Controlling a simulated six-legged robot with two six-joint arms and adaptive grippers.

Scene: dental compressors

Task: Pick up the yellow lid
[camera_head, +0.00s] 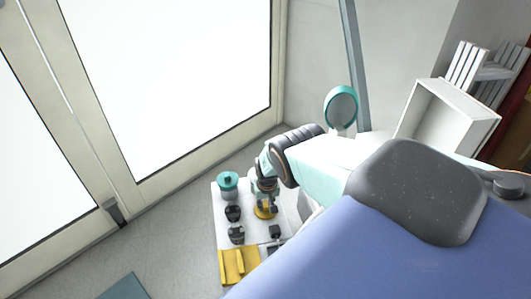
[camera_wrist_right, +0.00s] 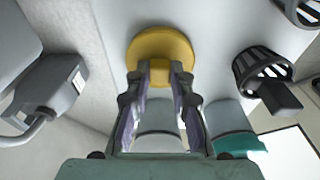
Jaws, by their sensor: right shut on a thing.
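The yellow lid (camera_head: 264,212) is a round disc at the right side of a white board (camera_head: 222,212) in the head view. In the right wrist view the yellow lid (camera_wrist_right: 160,45) lies at the top middle, with a raised block at its centre. My right gripper (camera_head: 266,204) reaches down over it. In the wrist view the fingertips of my right gripper (camera_wrist_right: 160,75) are on both sides of the block, shut on it. I cannot tell whether the lid touches the board. My left gripper is not in view.
A teal-topped canister (camera_head: 228,184) and dark basket-like parts (camera_head: 234,212) stand left of the lid. A yellow block (camera_head: 236,265) lies at the board's front. A dark grey part (camera_wrist_right: 50,90) is left of my gripper in the wrist view. Open floor lies left.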

